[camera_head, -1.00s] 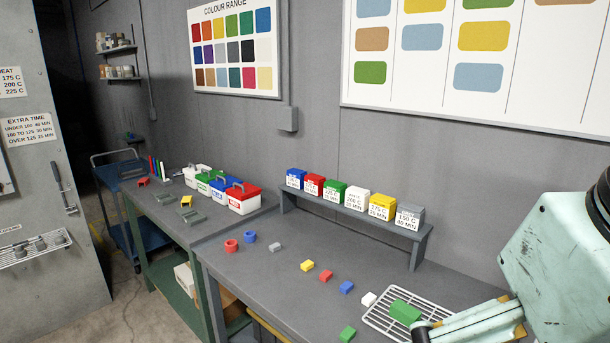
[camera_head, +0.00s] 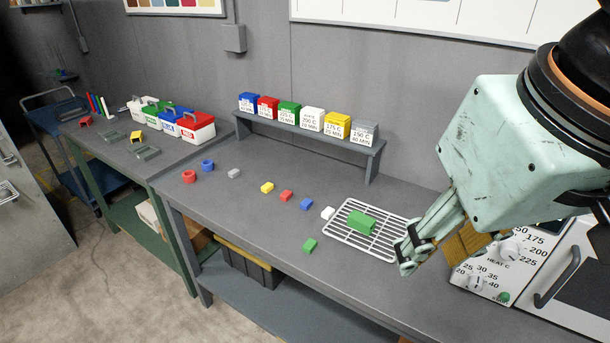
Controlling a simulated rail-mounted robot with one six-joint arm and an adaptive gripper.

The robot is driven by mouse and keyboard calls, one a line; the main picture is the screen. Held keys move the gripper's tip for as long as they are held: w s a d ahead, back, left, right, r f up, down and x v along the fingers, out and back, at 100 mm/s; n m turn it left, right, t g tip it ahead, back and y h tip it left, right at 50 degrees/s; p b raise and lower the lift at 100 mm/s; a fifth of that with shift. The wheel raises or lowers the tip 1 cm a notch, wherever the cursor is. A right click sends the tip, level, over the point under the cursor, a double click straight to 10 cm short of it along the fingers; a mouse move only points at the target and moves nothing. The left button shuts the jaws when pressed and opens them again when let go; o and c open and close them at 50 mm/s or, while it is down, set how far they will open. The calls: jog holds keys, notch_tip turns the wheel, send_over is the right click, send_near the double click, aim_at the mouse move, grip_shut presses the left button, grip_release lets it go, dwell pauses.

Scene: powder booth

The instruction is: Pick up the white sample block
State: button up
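The white sample block (camera_head: 328,213) lies on the grey bench, just left of the wire rack's left edge. My gripper (camera_head: 404,256) hangs at the right, over the rack's right end and right of the white block, clear of it. Its fingertips are small and dark in this view, and I cannot tell how far apart they are. I see nothing held in it.
A wire rack (camera_head: 352,237) bears a larger green block (camera_head: 362,222). Small green (camera_head: 310,245), blue (camera_head: 306,204), red (camera_head: 286,196), yellow (camera_head: 267,187) and grey (camera_head: 234,173) blocks lie nearby. Labelled boxes stand on a shelf (camera_head: 372,148) behind. An oven (camera_head: 520,262) stands right.

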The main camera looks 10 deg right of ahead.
jog(key=shift+w, duration=0.15)
jog(key=w+f+n+g+p, duration=0.15)
jog(key=w+n+p, duration=0.45)
jog(key=w, duration=2.5)
jog(key=w+f+n+g+p, duration=0.2)
jog(key=w+f+p, duration=0.4)
jog(key=w+f, duration=1.5)
notch_tip(320, 180, down, 2)
jog(key=shift+w+f+n, duration=0.1)
jog(key=shift+w+n, duration=0.05)
jog(key=shift+n, duration=0.15)
jog(key=shift+g, duration=0.25)
send_over(328, 211)
jog(key=shift+f+p, duration=0.35)
jog(key=shift+f, duration=3.9)
